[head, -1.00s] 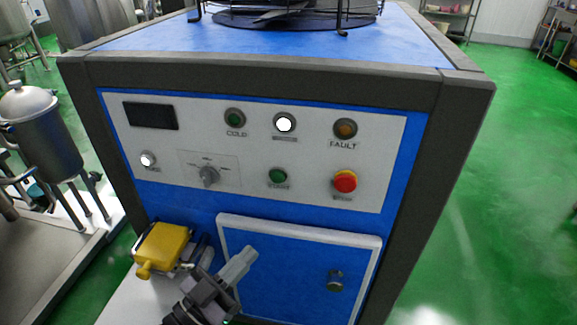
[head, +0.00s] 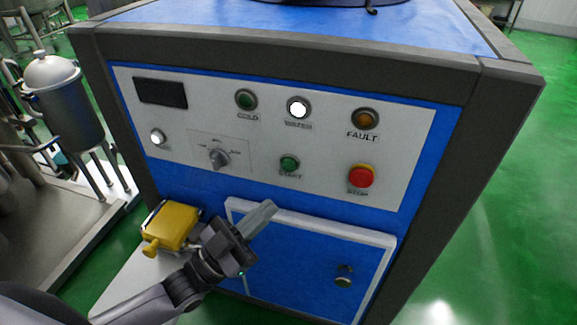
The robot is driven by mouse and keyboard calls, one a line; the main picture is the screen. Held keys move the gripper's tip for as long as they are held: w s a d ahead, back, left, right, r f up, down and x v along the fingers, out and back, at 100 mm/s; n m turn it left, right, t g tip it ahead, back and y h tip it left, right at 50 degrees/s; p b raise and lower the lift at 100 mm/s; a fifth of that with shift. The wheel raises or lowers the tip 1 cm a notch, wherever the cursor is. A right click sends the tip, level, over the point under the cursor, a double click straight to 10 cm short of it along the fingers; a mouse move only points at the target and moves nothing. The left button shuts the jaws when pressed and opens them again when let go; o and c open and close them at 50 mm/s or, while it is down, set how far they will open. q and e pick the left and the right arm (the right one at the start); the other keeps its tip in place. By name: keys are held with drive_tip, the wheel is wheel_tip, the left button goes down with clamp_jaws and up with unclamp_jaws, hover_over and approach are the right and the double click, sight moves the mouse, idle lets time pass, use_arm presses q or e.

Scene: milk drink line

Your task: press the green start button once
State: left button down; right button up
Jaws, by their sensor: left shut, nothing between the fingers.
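The green start button (head: 289,163) sits in the lower middle of the light grey control panel (head: 325,175), above its START label. My left gripper (head: 268,210) is shut and empty. Its fingertips show below and a little left of the start button, in front of the top edge of the cabinet door. They are apart from the button in the picture. My right gripper is not in view.
The red stop button (head: 361,176) is right of the start button. A rotary knob (head: 219,158) is to its left. The green COLD lamp (head: 245,100), lit white WATER lamp (head: 298,108) and orange FAULT lamp (head: 365,119) are above. A yellow device (head: 172,226) is left of my gripper.

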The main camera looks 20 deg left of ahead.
sight(289, 165)
use_arm(q)
drive_tip(key=w+b, duration=0.4)
drive_tip(key=w, duration=0.4)
drive_tip(key=shift+w+d, duration=0.15)
drive_tip(key=shift+d, duration=0.05)
idle(1.2)
idle(0.6)
drive_tip(key=shift+w, duration=0.4)
